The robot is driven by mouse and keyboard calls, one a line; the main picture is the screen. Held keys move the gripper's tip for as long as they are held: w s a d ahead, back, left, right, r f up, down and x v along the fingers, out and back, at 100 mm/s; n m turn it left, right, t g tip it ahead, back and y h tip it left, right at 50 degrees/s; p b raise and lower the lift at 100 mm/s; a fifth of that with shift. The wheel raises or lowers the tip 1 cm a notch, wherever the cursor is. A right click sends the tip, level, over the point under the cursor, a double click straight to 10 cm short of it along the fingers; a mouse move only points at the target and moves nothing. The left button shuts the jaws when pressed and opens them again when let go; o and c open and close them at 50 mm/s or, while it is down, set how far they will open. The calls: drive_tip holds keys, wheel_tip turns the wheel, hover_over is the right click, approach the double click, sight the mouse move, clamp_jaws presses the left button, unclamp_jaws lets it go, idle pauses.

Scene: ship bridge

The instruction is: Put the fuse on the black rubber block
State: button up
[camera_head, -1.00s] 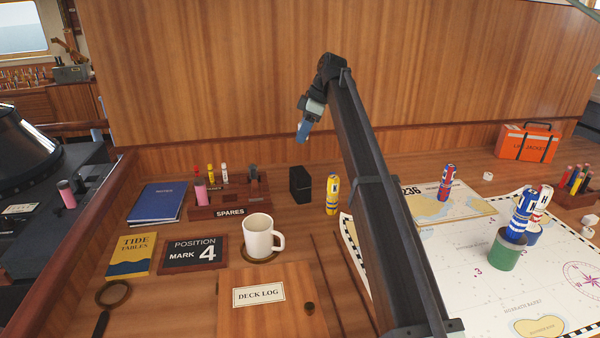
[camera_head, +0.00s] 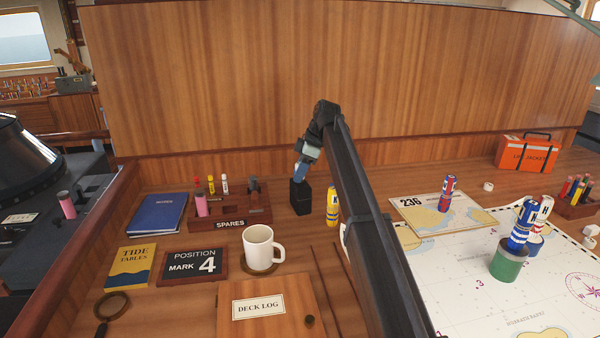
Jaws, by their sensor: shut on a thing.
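The black rubber block (camera_head: 301,202) stands upright on the wooden desk, right of the SPARES rack. My gripper (camera_head: 299,177) points down right over the block's top. It is shut on a small blue piece at its tip, which I take to be the fuse (camera_head: 299,174). The lower end of this piece is at or just above the block's top; I cannot tell whether it touches. The fingers are too small to make out clearly.
The SPARES rack (camera_head: 232,216) with several coloured cylinders stands left of the block. A yellow flare-like cylinder (camera_head: 332,211) stands close on the right, partly behind my arm. A white mug (camera_head: 258,246) is in front. A blue notebook (camera_head: 157,219) lies at the left.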

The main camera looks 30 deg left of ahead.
drive_tip(key=shift+f, duration=0.2)
drive_tip(key=o, duration=1.1)
drive_tip(key=v, duration=1.2)
drive_tip(key=shift+r, duration=0.1)
